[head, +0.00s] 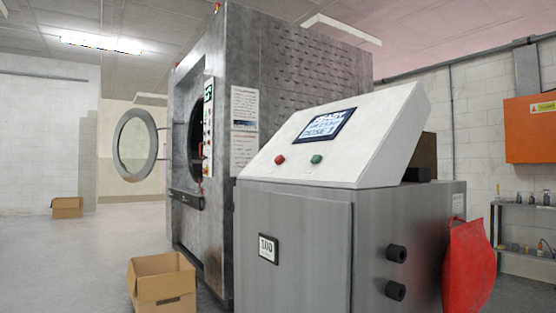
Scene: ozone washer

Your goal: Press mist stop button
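A grey metal control cabinet (300,245) with a sloped white console (372,135) stands in the centre right of the head view. The slope carries a red button (280,160) on the left and a green button (316,159) on the right. A lit screen (326,125) with dark text sits above them. No readable label shows by either button, so I cannot tell which is the mist stop. Neither of my grippers is in view, and nothing touches the buttons.
A large washer (300,75) with an open round door (135,145) stands behind the cabinet. An open cardboard box (162,285) lies at the cabinet's left. A red bag (468,265) hangs on its right side. Floor at the left is mostly clear.

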